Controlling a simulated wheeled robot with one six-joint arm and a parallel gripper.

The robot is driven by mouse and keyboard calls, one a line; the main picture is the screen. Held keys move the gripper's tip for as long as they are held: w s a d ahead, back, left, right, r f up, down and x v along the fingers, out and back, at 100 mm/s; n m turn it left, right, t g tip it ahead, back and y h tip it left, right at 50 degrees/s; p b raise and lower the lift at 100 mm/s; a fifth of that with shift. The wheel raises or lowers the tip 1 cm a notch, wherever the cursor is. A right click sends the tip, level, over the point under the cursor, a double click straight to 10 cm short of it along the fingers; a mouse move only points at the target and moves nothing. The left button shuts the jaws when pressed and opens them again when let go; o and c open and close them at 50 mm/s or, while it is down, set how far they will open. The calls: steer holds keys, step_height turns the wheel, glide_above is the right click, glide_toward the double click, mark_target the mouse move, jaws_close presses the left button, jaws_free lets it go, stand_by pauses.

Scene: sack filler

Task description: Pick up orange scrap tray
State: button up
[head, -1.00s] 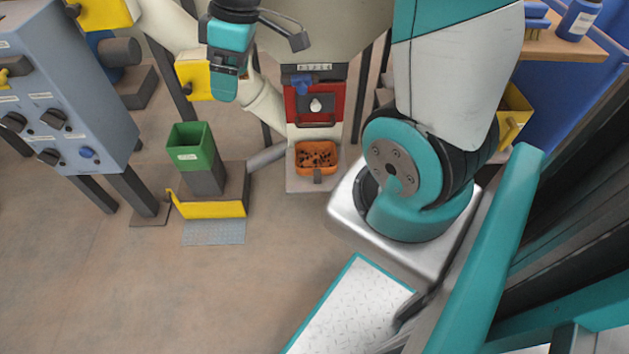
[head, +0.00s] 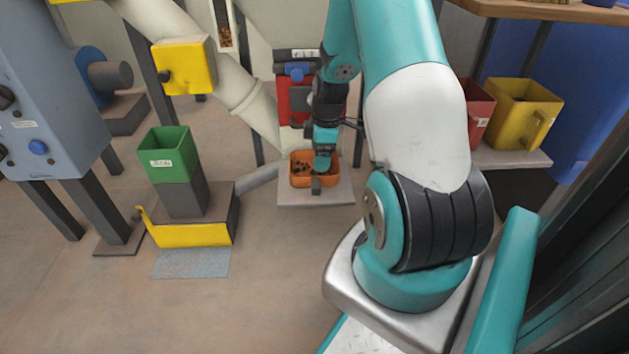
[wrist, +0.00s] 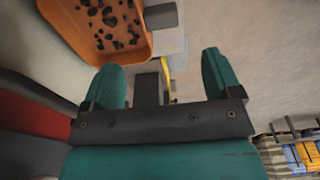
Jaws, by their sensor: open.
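The orange scrap tray (head: 301,182) sits on a pale low shelf below the red-fronted machine in the head view. Dark scraps lie in it, and a grey handle (head: 316,187) stands at its front. My gripper (head: 322,163) is above the tray and hides part of it. In the wrist view my gripper (wrist: 165,75) is open with nothing between its fingers. The orange tray (wrist: 141,42) shows there at the upper left, beyond the left finger. I cannot tell from these frames whether the gripper touches the tray.
A green bin (head: 168,156) stands on a grey post over a yellow-edged base (head: 190,235) to the left. A red bin (head: 480,112) and a yellow bin (head: 522,112) stand on a shelf at right. The floor in front of the tray is clear.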

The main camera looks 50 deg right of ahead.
mark_target(316, 182)
steer(key=f, duration=0.2)
steer(key=f+b, duration=0.1)
steer(key=f, duration=0.1)
steer(key=f+b, duration=0.1)
steer(key=shift+w+a+f, duration=0.2)
steer(key=shift+w+f, duration=0.05)
steer(key=shift+f, duration=0.15)
steer(key=f+b, duration=0.4)
steer(key=f, duration=0.1)
steer(key=shift+w+a+f, duration=0.1)
steer(key=shift+w+a, duration=0.05)
steer(key=shift+a, duration=0.05)
steer(key=shift+c, duration=0.2)
steer(key=c, duration=1.1)
steer(key=shift+c, duration=0.2)
steer(key=shift+r, duration=0.25)
